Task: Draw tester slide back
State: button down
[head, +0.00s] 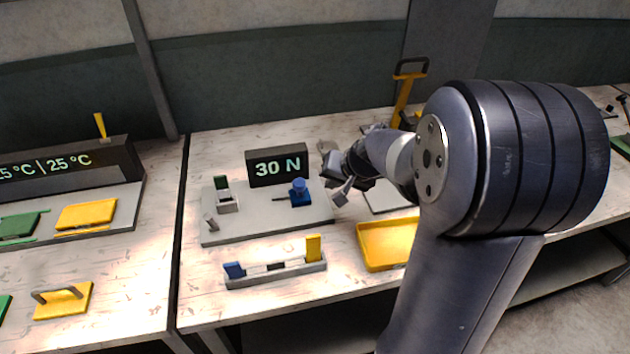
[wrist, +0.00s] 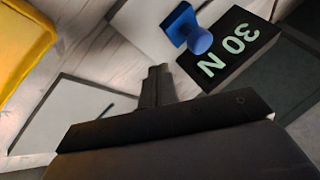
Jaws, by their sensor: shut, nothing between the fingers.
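The tester is a grey plate (head: 262,229) with a black display (head: 277,166) reading 30 N at its back; the display also shows in the wrist view (wrist: 232,47). The blue slide (head: 300,193) with a round knob stands on the plate's right half, a thin rod pointing left from it. It shows in the wrist view too (wrist: 187,28). A light grey holder with a green piece (head: 223,193) stands left of the rod tip, with a gap between. My gripper (head: 341,194) is shut and empty, right of the slide and apart from it. Its fingers (wrist: 157,76) show in the wrist view.
A grey rack (head: 277,274) with a blue and a yellow piece stands in front of the tester. A yellow tray (head: 376,248) lies at the front right. A second bench with a temperature display (head: 63,165) is at left.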

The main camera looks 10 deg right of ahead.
aim_at(291, 193)
jog(key=shift+w+a+f+p, duration=0.25)
jog(key=shift+w+a, duration=0.15)
jog(key=shift+a, duration=0.25)
jog(key=shift+w+a+f+p, duration=0.15)
jog(key=shift+w+a+p, duration=0.15)
jog(key=shift+a, duration=0.3)
jog(key=shift+w+a+f+p, duration=0.2)
jog(key=shift+w+a, duration=0.25)
jog(key=shift+a, duration=0.2)
jog(key=shift+a, duration=0.1)
jog(key=a+p, duration=0.2)
jog(key=a, duration=0.6)
jog(key=shift+a, duration=0.2)
